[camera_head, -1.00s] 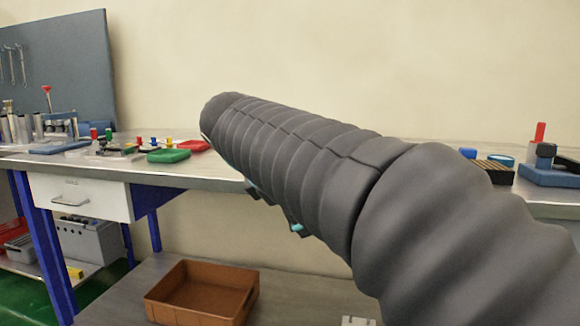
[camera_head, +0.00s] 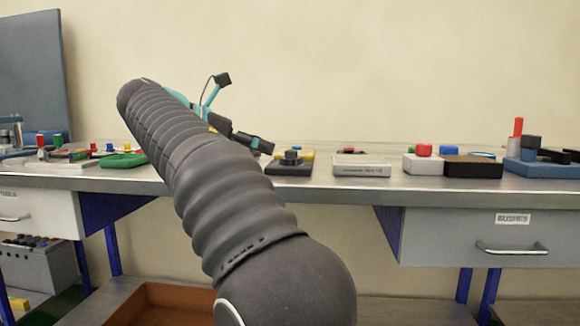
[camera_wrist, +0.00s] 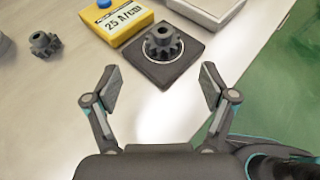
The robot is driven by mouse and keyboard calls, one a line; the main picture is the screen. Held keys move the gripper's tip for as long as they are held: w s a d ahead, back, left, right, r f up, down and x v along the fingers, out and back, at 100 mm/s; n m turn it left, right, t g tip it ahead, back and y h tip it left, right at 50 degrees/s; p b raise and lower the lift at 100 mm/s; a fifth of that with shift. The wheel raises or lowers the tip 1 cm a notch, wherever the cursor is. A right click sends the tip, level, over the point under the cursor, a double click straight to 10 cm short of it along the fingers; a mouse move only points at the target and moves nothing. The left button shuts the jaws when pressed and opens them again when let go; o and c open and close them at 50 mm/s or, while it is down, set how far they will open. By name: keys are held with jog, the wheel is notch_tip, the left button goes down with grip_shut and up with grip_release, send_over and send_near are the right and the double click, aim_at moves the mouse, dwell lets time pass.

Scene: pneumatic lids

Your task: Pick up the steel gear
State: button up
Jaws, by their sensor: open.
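A dark grey toothed gear with a raised hub (camera_wrist: 163,42) sits on a square black pad (camera_wrist: 178,68) in the wrist view. It shows in the head view (camera_head: 291,155) on its dark block. A second grey gear (camera_wrist: 44,43) lies loose on the bench at the left of the wrist view. Both look metallic grey; I cannot tell which one is the steel gear. My gripper (camera_wrist: 160,82) is open and empty, its fingers pointing toward the pad's near edge. In the head view my arm hides part of the bench.
A yellow box with a blue button and a label (camera_wrist: 127,18) stands left of the pad, close to it. A pale grey box (camera_wrist: 213,8) stands beyond it at the right. The bench edge and green floor (camera_wrist: 285,85) are at the right. Bare bench lies before the pad.

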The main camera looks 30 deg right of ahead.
aim_at(286, 155)
jog(key=shift+s+b+x, duration=0.15)
jog(key=shift+b+x, duration=0.55)
jog(key=shift+x, duration=1.25)
jog(key=shift+s+b+x, duration=0.1)
jog(key=shift+b+x, duration=0.55)
jog(key=shift+x, duration=1.35)
jog(key=shift+d+r, duration=0.1)
jog(key=shift+r, duration=0.1)
jog(key=c, duration=1.6)
